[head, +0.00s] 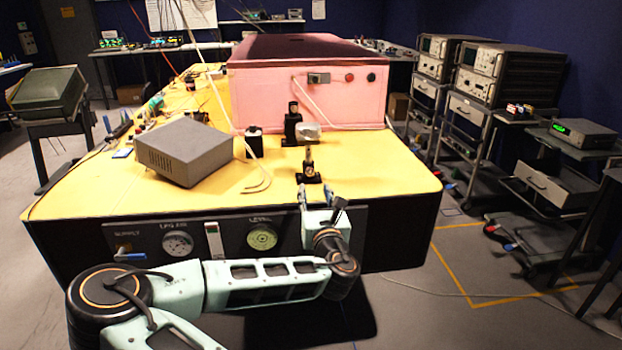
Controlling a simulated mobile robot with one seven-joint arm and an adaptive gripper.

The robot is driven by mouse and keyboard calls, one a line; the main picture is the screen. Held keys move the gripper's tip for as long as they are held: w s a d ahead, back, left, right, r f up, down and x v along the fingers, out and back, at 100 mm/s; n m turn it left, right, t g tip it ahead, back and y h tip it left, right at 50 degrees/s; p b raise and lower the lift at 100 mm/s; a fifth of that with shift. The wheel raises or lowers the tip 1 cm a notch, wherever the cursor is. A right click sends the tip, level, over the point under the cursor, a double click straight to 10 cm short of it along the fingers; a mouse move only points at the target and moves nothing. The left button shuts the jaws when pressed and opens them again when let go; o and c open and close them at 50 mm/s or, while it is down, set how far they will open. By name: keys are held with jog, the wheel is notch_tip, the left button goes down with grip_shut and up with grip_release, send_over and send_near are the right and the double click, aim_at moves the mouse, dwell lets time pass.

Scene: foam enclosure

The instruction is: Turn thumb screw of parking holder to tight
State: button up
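A small black holder with a brass-coloured post (308,168) stands upright on the yellow table (225,205), near its front edge. Behind it stands a taller black post holder (292,128), with a small pale grey block (311,132) beside it. I cannot tell for certain which holder is the parking holder, and the thumb screw is too small to make out. My gripper (315,193) is at the table's front edge, just in front of the small holder. Its two fingertips appear spread, with nothing seen between them. It looks apart from the holder.
A pink foam enclosure (275,98) fills the table's back. A grey box (185,152) and a black cylinder (254,143) stand left of the holders. A pale cable (258,184) lies nearby. The table right of the holders (390,175) is clear.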

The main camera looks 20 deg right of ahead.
aim_at(310, 172)
jog(key=x, duration=0.8)
jog(key=shift+w+d, duration=0.15)
jog(key=shift+w, duration=0.15)
grip_shut()
